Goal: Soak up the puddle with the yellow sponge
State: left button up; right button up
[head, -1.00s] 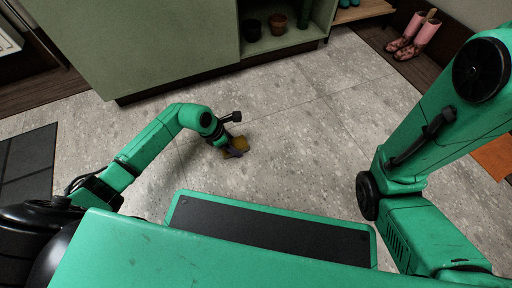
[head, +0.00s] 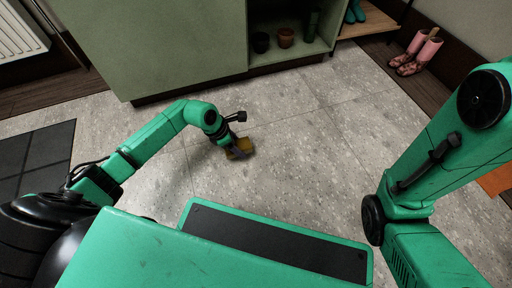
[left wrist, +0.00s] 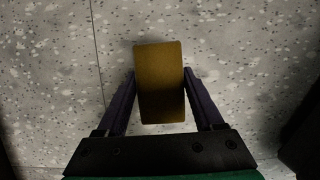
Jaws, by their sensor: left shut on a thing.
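The yellow sponge (head: 240,148) is a dull yellow-brown block in my left gripper (head: 232,149), low over the grey speckled floor. In the left wrist view the sponge (left wrist: 160,82) sits between the two fingers of my left gripper (left wrist: 160,95), which is shut on it. I cannot tell whether the sponge touches the floor. I cannot make out a clear puddle edge in either view. My right arm shows at the right of the head view, but its gripper is out of view.
A green cabinet (head: 160,45) stands at the back, with pots (head: 286,38) in its open shelf. Pink boots (head: 416,52) stand at the back right. A dark mat (head: 35,155) lies at the left. The middle floor (head: 310,150) is clear.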

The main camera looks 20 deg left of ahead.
pick_arm(q)
notch_tip(320, 180, up, 2)
jog(key=shift+r+p, duration=0.1)
jog(key=shift+p, duration=0.55)
jog(key=shift+r, duration=0.3)
